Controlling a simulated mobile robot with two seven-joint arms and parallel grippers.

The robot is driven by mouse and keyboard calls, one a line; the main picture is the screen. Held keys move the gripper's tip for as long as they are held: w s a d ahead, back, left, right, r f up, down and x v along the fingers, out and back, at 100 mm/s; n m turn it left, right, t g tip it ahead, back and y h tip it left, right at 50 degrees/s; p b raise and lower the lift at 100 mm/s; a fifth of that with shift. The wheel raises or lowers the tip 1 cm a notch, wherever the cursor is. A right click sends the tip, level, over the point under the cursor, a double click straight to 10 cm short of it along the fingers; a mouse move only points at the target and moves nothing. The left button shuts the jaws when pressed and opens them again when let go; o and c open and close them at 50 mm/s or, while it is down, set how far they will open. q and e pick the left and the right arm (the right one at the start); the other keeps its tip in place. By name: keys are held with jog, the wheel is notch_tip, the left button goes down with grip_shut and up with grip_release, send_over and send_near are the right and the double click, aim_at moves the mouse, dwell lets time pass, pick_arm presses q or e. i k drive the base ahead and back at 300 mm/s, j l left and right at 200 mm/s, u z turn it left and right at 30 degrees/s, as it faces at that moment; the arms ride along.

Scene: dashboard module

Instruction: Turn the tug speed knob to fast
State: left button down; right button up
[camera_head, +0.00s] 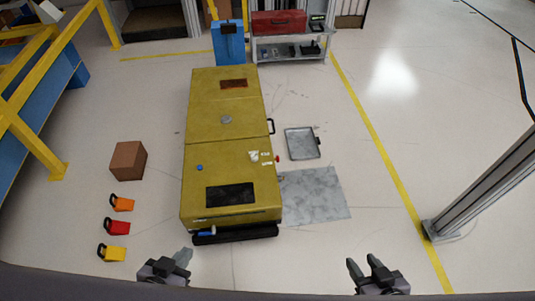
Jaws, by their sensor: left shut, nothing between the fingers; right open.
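A long yellow tug (222,150) stands in the middle of the floor. Its near end faces me, with a black panel (230,195) on top. A small blue round part (199,167) and a grey round part (227,119) sit on the top. White labels (259,156) and a small red part (277,159) are at its right edge. I cannot tell which part is the speed knob, or its setting. My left gripper (185,262) is shut and empty, in front of the tug's near end. My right gripper (364,266) is open and empty, right of the tug. Neither touches it.
A grey tray (302,143) and a grey mat (314,195) lie right of the tug. A brown box (128,160) and several orange, red and yellow chocks (117,227) lie left. A post (485,187) stands right. Yellow railings (45,75) stand left; a shelf (290,46) stands behind.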

aim_at(254, 156)
jog(key=i+l+z, duration=0.25)
jog(key=l+z, duration=0.2)
jog(key=l, duration=0.25)
jog(key=i+l+z, duration=0.15)
jog(key=i+l, duration=0.15)
jog(key=i+l+z, duration=0.2)
jog(key=i, duration=0.35)
jog(key=i+u, duration=0.3)
jog(key=u, duration=0.2)
jog(key=i+l+u, duration=0.2)
jog(key=i+u, duration=0.15)
jog(key=u, duration=0.15)
jog(key=i+u, duration=0.15)
jog(key=u, duration=0.3)
jog(key=i+l+u, duration=0.1)
jog(key=u, duration=0.3)
jog(key=i+l+u, duration=0.1)
jog(key=u, duration=0.35)
jog(key=i+l+u, duration=0.1)
jog(key=u, duration=0.3)
jog(key=l+u, duration=0.25)
jog(key=u, duration=0.2)
jog(key=i+l+u, duration=0.1)
jog(key=l+u, duration=0.5)
jog(key=u, duration=0.15)
jog(key=i+l+u, duration=0.1)
jog(key=l+u, duration=0.25)
